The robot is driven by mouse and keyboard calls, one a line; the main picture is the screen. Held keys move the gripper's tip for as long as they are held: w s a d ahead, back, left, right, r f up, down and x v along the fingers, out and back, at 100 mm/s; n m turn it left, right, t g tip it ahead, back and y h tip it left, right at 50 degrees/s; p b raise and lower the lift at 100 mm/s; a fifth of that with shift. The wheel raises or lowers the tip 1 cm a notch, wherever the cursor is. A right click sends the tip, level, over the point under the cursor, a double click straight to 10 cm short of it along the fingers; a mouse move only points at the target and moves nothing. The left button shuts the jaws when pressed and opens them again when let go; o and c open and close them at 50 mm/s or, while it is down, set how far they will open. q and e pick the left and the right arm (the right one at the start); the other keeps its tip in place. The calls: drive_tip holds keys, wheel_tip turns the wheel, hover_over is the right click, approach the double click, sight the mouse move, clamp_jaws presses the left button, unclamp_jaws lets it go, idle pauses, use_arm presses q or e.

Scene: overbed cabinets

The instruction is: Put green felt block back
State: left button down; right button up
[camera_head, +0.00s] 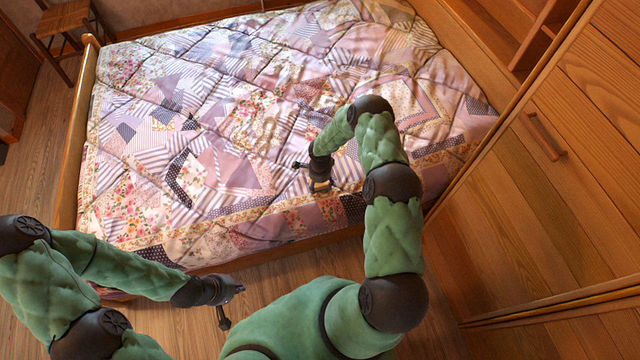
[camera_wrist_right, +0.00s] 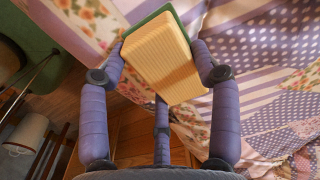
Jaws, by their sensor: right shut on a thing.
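In the head view my right gripper (camera_head: 320,184) is over the near part of the bed, and the block is small and hard to make out there. My left gripper (camera_head: 230,300) is in front of the bed, above the floor, with nothing visible in it. Its finger opening is too small to tell.
A patchwork quilt (camera_head: 230,120) covers the bed, with a wooden frame (camera_head: 72,150) at its left side. Wooden cabinet doors (camera_head: 540,200) with a handle (camera_head: 543,137) stand on the right. An open shelf (camera_head: 535,45) is at top right. A stool (camera_head: 65,22) stands at top left.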

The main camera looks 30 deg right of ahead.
drive_tip(key=o, duration=1)
drive_tip(key=shift+r+p, duration=0.35)
wheel_tip(320, 180, up, 11)
drive_tip(key=p, duration=0.3)
drive_tip(key=s+a+n+y, duration=0.2)
drive_tip(key=s+a+n, duration=0.3)
drive_tip(key=a, duration=0.3)
drive_tip(key=s+a+n+y, duration=0.2)
drive_tip(key=s+a+n, duration=0.35)
drive_tip(key=a, duration=0.35)
drive_tip(key=s+a+r+n, duration=0.1)
drive_tip(key=s+n, duration=0.1)
drive_tip(key=s, duration=0.2)
drive_tip(key=s+a+r+n, duration=0.1)
drive_tip(key=s+a+n, duration=0.1)
drive_tip(key=s, duration=0.3)
drive_tip(key=s+a+n, duration=0.2)
drive_tip(key=s+n, duration=0.2)
drive_tip(key=shift+s+a+r, duration=0.15)
drive_tip(key=shift+a+r, duration=0.05)
drive_tip(key=shift+r, duration=0.2)
